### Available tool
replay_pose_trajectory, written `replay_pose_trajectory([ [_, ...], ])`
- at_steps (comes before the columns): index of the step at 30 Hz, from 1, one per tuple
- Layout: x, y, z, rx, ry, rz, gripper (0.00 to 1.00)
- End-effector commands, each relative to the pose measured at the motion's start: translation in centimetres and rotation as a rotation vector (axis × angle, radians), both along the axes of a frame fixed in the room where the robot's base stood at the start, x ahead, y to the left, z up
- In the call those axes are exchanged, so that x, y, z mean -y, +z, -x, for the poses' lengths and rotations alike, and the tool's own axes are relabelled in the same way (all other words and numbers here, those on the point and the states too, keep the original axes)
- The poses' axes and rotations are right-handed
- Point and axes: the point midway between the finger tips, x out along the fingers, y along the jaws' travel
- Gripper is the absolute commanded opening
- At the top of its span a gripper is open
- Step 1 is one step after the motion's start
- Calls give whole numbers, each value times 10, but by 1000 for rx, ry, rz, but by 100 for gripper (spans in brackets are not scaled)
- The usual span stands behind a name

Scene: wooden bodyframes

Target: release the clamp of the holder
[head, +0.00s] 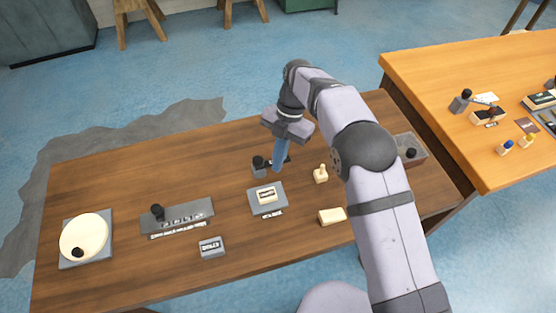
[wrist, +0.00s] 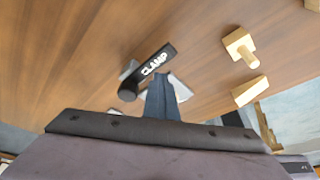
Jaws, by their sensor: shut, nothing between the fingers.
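In the wrist view a black bar lettered "CLAMP" (wrist: 155,63) lies on the table, with a round black knob (wrist: 128,93) at its lower left end. In the head view a small grey block with a black knob (head: 259,165) stands at the back middle of the brown table; the bar beside it is mostly hidden by my fingers. My gripper (head: 276,170) points down just right of the knob, shut and empty. In the wrist view the shut blue-grey fingers (wrist: 161,80) overlap the view just below the bar; I cannot tell whether they touch it.
A grey plate with a cream piece (head: 254,204) sits in front of my gripper. A wooden stamp (head: 320,174) and a cream block (head: 332,215) stand right. A grey tray (head: 180,226), a round cream dish (head: 84,238) and a small labelled block (head: 211,248) lie left.

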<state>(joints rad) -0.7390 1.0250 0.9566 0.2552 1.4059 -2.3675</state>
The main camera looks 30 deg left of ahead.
Motion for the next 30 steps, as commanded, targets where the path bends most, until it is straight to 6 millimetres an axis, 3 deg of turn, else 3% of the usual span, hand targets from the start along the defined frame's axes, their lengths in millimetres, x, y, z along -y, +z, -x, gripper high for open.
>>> replay_pose_trajectory([
  [1, -2, 3, -8, 23, -7, -13, 0],
  [16, 1, 4, -5, 24, -7, -13, 0],
  [30, 23, 1, 23, 9, -2, -5, 0],
])
